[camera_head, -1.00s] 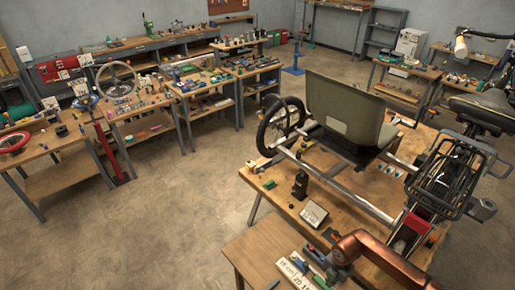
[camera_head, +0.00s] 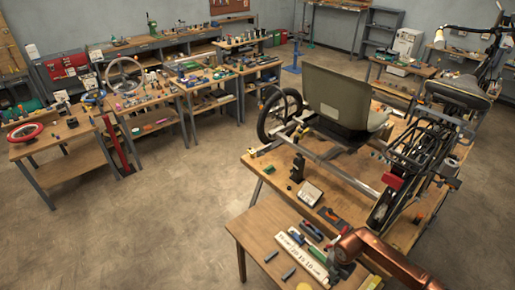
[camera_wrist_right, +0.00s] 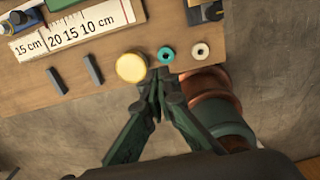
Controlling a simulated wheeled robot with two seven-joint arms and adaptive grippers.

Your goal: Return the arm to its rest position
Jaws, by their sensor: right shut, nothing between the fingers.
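My right gripper (camera_wrist_right: 157,98) shows in the right wrist view with its dark green fingers shut together and nothing between them. Its tips are close to the wooden table's edge, just below a yellow disc (camera_wrist_right: 130,67) in the picture. My copper-coloured right arm (camera_head: 372,252) comes in at the bottom right of the head view, over the small front table (camera_head: 262,235). The fingertips are hard to make out there. My left gripper is not in view.
The trike frame with its grey seat (camera_head: 345,98) stands on a workbench (camera_head: 270,170) behind my arm. A ruler block (camera_wrist_right: 70,38), two grey bars, a teal ring (camera_wrist_right: 166,55) and a white ring (camera_wrist_right: 201,50) lie on the front table. Open floor (camera_head: 150,235) lies left.

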